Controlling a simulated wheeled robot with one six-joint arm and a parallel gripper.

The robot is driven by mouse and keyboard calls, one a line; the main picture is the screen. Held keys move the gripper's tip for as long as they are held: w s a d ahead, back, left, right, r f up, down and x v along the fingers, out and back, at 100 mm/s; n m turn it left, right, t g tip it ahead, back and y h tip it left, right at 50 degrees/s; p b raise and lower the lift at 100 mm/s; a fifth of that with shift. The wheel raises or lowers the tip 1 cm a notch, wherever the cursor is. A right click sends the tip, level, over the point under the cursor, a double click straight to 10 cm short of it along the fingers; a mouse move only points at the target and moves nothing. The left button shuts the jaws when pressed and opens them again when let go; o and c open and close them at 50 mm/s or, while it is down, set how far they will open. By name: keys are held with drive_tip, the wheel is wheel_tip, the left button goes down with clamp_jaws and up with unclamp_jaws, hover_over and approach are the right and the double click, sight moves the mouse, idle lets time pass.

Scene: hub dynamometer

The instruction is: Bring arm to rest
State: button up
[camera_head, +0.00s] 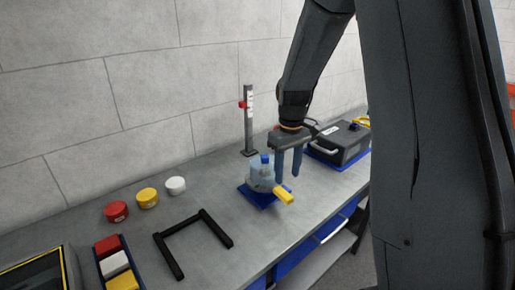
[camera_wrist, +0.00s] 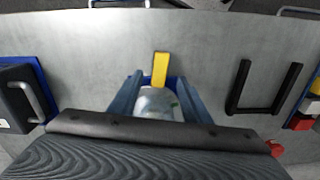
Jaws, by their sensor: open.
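My gripper (camera_head: 287,177) points down over the bench in the head view, its two blue-grey fingers apart with nothing between them that I can make out. Just left of it stands a grey round hub unit (camera_head: 261,177) with a blue knob on top and a yellow lever (camera_head: 284,194) towards the bench's front. The unit sits on a blue base (camera_head: 255,196). In the wrist view the open fingers (camera_wrist: 158,95) flank the grey unit (camera_wrist: 156,105), with the yellow lever (camera_wrist: 160,70) beyond. Whether the fingers touch the unit I cannot tell.
A post with a red slider (camera_head: 248,120) stands behind the unit. A dark case (camera_head: 340,142) lies right of my gripper. A black U-shaped frame (camera_head: 193,242), red, yellow and white round pieces (camera_head: 147,197) and a tray of coloured blocks (camera_head: 116,262) lie left. The wall is close behind.

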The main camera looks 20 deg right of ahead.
drive_tip(key=s+a+m, duration=0.1)
drive_tip(key=s+a, duration=0.3)
drive_tip(key=s, duration=0.5)
drive_tip(key=s+a+m+t, duration=0.1)
drive_tip(key=s+a, duration=0.3)
drive_tip(key=s, duration=0.5)
drive_tip(key=shift+s+r+m, duration=0.25)
drive_tip(key=shift+m, duration=0.55)
